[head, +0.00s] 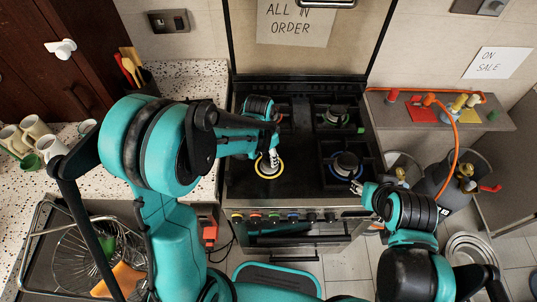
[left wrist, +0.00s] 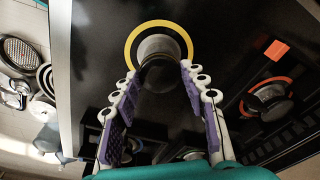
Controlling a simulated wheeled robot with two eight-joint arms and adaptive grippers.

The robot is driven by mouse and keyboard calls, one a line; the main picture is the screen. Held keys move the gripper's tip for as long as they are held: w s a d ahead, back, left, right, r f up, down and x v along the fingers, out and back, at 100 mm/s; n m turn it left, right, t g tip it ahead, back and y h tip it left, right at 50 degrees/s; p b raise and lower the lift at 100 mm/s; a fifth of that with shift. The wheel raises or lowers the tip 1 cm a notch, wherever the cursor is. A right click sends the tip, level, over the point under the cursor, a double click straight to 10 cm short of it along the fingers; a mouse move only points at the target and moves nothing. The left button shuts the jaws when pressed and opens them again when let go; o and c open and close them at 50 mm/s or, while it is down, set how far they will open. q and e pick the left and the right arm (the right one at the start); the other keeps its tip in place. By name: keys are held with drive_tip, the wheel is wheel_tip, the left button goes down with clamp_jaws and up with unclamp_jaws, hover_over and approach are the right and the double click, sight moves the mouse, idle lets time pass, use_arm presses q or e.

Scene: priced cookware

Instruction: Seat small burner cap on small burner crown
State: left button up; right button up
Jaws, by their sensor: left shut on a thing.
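The small burner crown (left wrist: 158,43) is a grey round piece inside a yellow ring on the black cooktop. In the head view the yellow ring (head: 267,175) is at the front left of the stove, partly covered by my left gripper (head: 271,157). In the left wrist view my left gripper (left wrist: 158,78) has its purple-padded fingers on either side of a dark round cap (left wrist: 160,74), shut on it. The cap overlaps the near side of the crown in that view; I cannot tell whether they touch. My right gripper (head: 362,189) is by the stove's front right; its jaws are unclear.
Burners with grates stand at the front right (head: 345,165) and back right (head: 335,117). An orange-ringed burner (left wrist: 268,98) shows right in the wrist view. A shelf (head: 440,110) with an orange hose and gas cylinders is on the right. The cooktop around the yellow ring is clear.

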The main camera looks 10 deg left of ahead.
sight(265, 160)
use_arm(q)
drive_tip(key=shift+f, duration=0.2)
idle(0.4)
drive_tip(key=shift+f+b, duration=0.65)
drive_tip(key=shift+b, duration=0.15)
drive_tip(key=shift+f+b, duration=0.25)
drive_tip(key=shift+b, duration=0.1)
idle(0.8)
drive_tip(key=shift+r, duration=0.1)
drive_tip(key=o, duration=1.9)
drive_tip(key=r, duration=0.8)
drive_tip(key=s+a+r, duration=0.1)
drive_tip(key=r, duration=0.3)
